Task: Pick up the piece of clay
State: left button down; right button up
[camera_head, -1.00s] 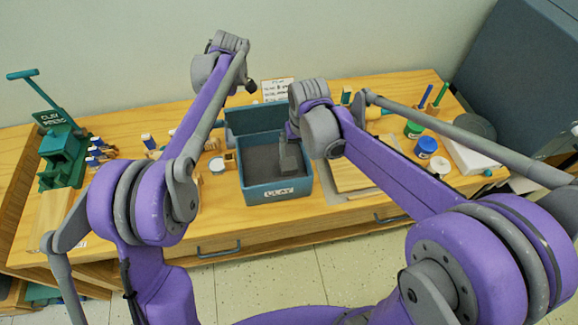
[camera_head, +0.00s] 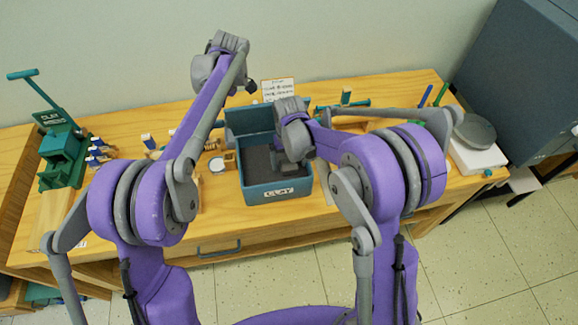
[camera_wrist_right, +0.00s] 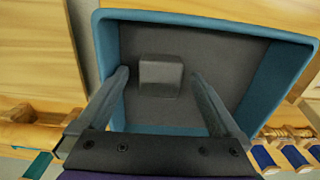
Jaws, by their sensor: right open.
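The piece of clay (camera_wrist_right: 160,74) is a small grey block on the dark floor of the teal clay box (camera_wrist_right: 270,95). In the head view the box (camera_head: 293,190), labelled CLAY, stands open on the wooden bench, and my right wrist and gripper hide the clay. My right gripper (camera_wrist_right: 160,73) is open and points into the box, one finger on each side of the block in the picture, with gaps between. I cannot tell how far the fingertips are above it. My left wrist (camera_head: 228,45) is raised at the back left; its gripper is hidden.
A round-topped white device (camera_head: 477,150) stands at the right end. A sign (camera_head: 278,90) stands behind the box. The box walls surround my right gripper.

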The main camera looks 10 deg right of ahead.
jog(key=shift+f, duration=0.45)
jog(key=shift+c, duration=0.2)
grip_shut()
jog(key=shift+r, duration=0.15)
